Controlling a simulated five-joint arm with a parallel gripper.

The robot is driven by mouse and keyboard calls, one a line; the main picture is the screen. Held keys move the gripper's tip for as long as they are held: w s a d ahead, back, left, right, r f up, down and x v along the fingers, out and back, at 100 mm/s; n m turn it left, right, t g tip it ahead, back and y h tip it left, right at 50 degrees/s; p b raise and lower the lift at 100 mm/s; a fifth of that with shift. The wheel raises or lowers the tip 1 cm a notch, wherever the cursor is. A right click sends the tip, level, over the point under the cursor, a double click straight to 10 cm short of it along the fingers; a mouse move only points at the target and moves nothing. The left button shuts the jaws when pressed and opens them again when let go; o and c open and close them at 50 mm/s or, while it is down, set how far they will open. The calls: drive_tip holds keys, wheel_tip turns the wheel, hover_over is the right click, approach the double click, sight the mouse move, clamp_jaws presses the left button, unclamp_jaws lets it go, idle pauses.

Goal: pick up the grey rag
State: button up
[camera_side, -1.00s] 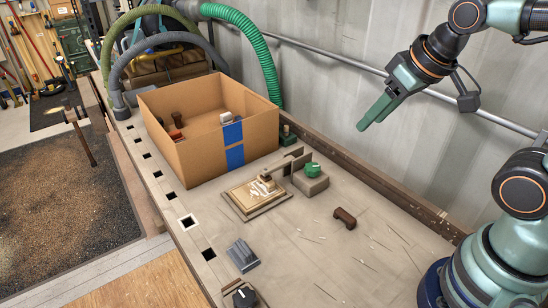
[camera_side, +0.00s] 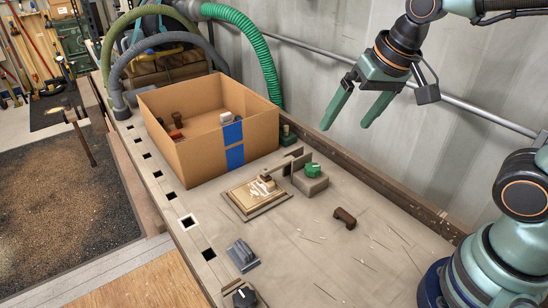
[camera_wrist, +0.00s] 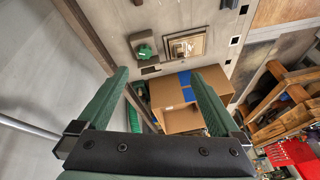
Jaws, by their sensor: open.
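A small grey ridged piece (camera_side: 243,255), which looks like the folded grey rag, lies on the bench near its front edge in the side view. It stands apart from its neighbours. My gripper (camera_side: 346,126) is open and empty, high above the back of the bench near the wall, up and to the right of the grey piece. In the wrist view my gripper (camera_wrist: 165,72) shows its two green fingers spread, with nothing between them. I cannot clearly make out the grey piece in the wrist view.
An open cardboard box (camera_side: 205,165) with small things inside stands at the left. A wooden board (camera_side: 258,195), a green-topped block (camera_side: 311,178), a brown piece (camera_side: 345,218) and a dark knob (camera_side: 244,297) are on the bench. The right front of the bench is bare.

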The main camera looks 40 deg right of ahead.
drive_tip(key=w+a+f+m+g, duration=0.1)
drive_tip(key=w+a+f+m, duration=0.1)
drive_tip(key=a+f+m, duration=0.3)
drive_tip(key=w+a+m+g, duration=0.2)
drive_tip(key=a+m, duration=0.1)
drive_tip(key=a, duration=0.4)
drive_tip(key=m+g, duration=0.2)
drive_tip(key=m, duration=0.5)
hover_over(242, 247)
drive_tip(key=shift+h, duration=0.3)
drive_tip(key=f, duration=1.4)
drive_tip(key=shift+s+d, duration=0.15)
drive_tip(key=shift+d, duration=0.2)
drive_tip(key=shift+a+f, duration=0.2)
drive_tip(key=shift+f, duration=1.2)
drive_tip(key=shift+a+f, duration=0.15)
drive_tip(key=shift+f, duration=1.2)
drive_tip(key=c, duration=1.1)
